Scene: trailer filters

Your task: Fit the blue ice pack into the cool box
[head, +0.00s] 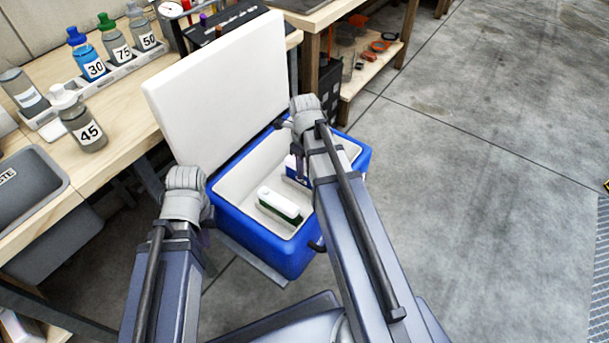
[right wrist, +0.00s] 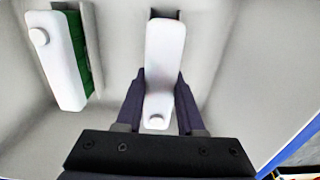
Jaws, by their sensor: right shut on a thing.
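The cool box (head: 256,238) is blue with a white lining, and its white lid (head: 215,85) stands open. The blue ice pack (head: 291,171) has a white top and blue sides, and is partly hidden behind my right arm. My right gripper (right wrist: 158,92) is shut on this ice pack, which shows its white top (right wrist: 164,55) between the fingers. The pack is upright inside the box; I cannot tell whether it touches the floor. My left arm's wrist is left of the box, with its fingers hidden under it.
A white-topped green pack (head: 280,204) stands in the box, left of the held pack; it also shows in the right wrist view (right wrist: 62,60). A wooden bench (head: 120,138) with numbered bottles and a grey bin (head: 30,185) lies left.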

